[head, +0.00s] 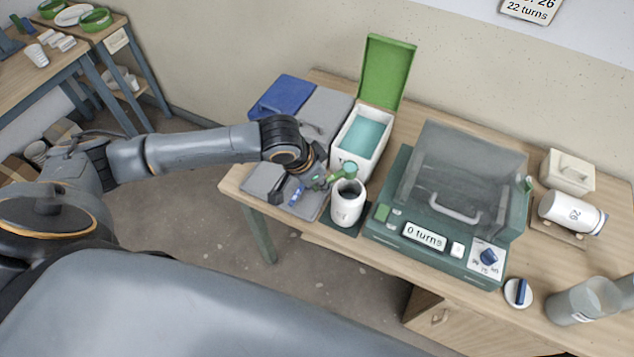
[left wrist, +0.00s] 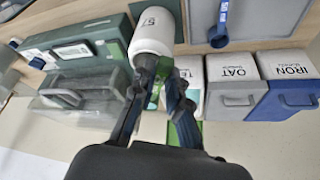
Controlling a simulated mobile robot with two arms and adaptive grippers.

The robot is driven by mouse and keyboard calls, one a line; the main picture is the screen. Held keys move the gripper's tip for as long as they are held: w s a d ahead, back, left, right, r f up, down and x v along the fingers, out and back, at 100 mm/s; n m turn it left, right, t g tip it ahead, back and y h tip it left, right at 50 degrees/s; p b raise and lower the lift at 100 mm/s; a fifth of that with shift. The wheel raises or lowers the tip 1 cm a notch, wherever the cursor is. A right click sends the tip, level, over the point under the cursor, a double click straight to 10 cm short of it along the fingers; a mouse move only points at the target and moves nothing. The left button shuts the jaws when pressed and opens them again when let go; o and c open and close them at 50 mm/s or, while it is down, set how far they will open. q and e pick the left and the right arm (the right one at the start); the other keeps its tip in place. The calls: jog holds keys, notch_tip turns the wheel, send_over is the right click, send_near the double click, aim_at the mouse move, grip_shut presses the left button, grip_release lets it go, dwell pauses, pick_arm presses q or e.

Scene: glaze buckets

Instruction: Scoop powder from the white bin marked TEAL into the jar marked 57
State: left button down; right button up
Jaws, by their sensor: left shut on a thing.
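The white bin marked TEAL (head: 345,157) stands with its green lid (head: 387,72) raised and teal powder (head: 361,133) inside. In the left wrist view the bin (left wrist: 187,72) is partly hidden by my fingers. The white jar (head: 347,205) stands upright and open in front of the bin; its label 57 shows in the left wrist view (left wrist: 150,38). My left gripper (head: 320,181) is shut on a green scoop (head: 338,175), just left of and above the jar. The scoop's cup is near the jar's mouth, with teal colour in it. My right gripper is out of view.
A green tumbler machine (head: 440,240) with a clear cover stands right of the jar. Grey OAT (left wrist: 230,90) and blue IRON (left wrist: 287,92) bins are beside the TEAL bin. A blue scoop (left wrist: 219,32) lies nearby. A white jar marked 26 (head: 570,212) lies on its side at right.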

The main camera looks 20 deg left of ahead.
pick_arm(q)
jog(key=shift+w+f+b, duration=0.3)
jog(key=shift+f+b, duration=0.2)
jog(key=shift+f, duration=0.35)
jog(key=shift+s+f+b, duration=0.25)
jog(key=shift+f+b, duration=0.45)
jog(key=shift+b, duration=0.55)
jog(key=shift+f, duration=0.25)
jog(key=shift+f+b, duration=0.4)
jog(key=shift+b, duration=0.35)
jog(key=shift+d+r+y+p, duration=0.1)
jog(key=shift+r+y+p, duration=0.2)
jog(key=shift+y+p, duration=0.35)
jog(key=shift+s+d+m+t+y+p, duration=0.15)
jog(key=shift+m+t+y+p, duration=0.2)
jog(key=shift+t+y+p, duration=0.5)
jog(key=shift+s+d+m+t+y+p, duration=0.1)
jog(key=shift+m+t+y+p, duration=0.3)
jog(key=shift+t+y, duration=0.7)
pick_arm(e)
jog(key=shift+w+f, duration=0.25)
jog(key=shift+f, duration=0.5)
